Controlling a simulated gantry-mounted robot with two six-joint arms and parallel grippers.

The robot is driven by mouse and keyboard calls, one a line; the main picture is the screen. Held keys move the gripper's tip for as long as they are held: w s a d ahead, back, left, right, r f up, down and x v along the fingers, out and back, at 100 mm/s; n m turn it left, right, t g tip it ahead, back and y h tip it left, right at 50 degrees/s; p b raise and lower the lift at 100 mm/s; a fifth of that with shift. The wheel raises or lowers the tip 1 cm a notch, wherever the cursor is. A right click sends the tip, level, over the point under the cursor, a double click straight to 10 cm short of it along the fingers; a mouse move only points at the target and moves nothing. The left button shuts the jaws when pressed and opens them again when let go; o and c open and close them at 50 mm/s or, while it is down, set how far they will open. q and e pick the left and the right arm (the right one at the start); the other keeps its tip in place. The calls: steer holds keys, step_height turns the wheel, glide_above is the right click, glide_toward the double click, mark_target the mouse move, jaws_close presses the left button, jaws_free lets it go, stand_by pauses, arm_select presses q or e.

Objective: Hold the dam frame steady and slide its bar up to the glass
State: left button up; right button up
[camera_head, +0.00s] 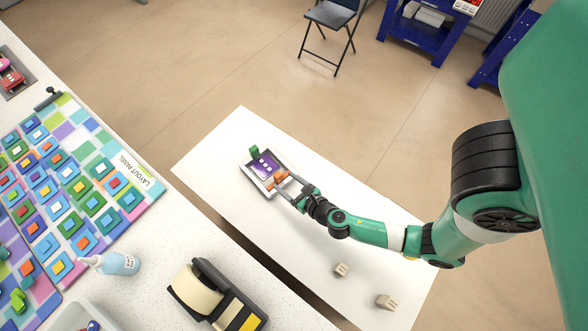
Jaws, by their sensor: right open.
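The dam frame (252,179) is a small pale frame on the white bench, set at a slant. Inside it lies a purple glass piece (263,163) with small light squares. A green block (254,152) stands at its far left corner. An orange part (279,177), perhaps the bar's grip, sits at its near right side; the bar itself is too small to make out clearly. My right gripper (287,188) is open at that near right side, close to the orange part. I cannot tell whether it touches. My left gripper is not in view.
The white bench (225,150) is clear around the frame, with two small beige blocks (341,269) (386,302) near its right end. The speckled counter holds a layout panel (75,185), a bottle (118,263) and a tape dispenser (215,295). A gap separates counter and bench.

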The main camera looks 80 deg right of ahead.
steer(key=shift+v, duration=2.3)
